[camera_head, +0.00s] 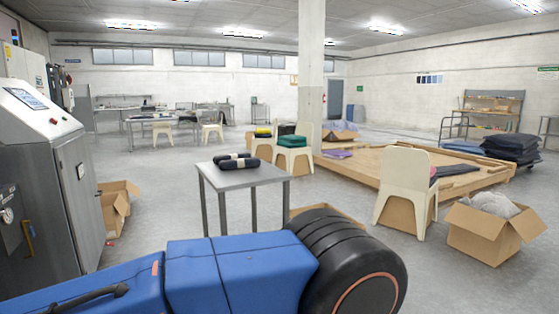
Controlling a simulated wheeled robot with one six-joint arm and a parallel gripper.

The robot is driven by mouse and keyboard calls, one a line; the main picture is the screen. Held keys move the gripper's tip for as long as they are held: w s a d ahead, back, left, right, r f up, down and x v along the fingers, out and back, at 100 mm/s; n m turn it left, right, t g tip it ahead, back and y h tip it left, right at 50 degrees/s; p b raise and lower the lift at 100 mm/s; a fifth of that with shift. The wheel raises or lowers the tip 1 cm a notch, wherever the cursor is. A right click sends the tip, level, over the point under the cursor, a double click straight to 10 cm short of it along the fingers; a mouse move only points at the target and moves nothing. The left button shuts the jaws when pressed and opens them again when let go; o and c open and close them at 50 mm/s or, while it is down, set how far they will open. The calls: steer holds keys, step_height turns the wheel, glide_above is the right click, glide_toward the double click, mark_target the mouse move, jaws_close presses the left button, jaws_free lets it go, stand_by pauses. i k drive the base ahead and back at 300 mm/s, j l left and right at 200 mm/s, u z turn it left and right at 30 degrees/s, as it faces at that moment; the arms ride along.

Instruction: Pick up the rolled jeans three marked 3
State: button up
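Dark rolled bundles that look like rolled jeans lie on a small grey table in the middle of the view. One roll (239,163) lies nearer, with a pale band across it. Another roll (230,157) lies just behind it, partly hidden. The number marks are too small to read, so I cannot tell which roll is marked 3. My gripper is not in view.
The grey table (236,179) stands on thin legs on open floor. A grey machine (50,180) and cardboard boxes (117,205) are at left. A cream chair (404,181), an open box (488,233) and a low wooden platform (360,172) are at right.

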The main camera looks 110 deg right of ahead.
mark_target(229, 156)
steer(key=z, duration=3.3)
steer(key=i+j+z, duration=0.1)
steer(key=i+j, duration=0.75)
steer(key=i+j+z, duration=0.1)
steer(key=i+j, duration=0.7)
steer(key=j, duration=0.15)
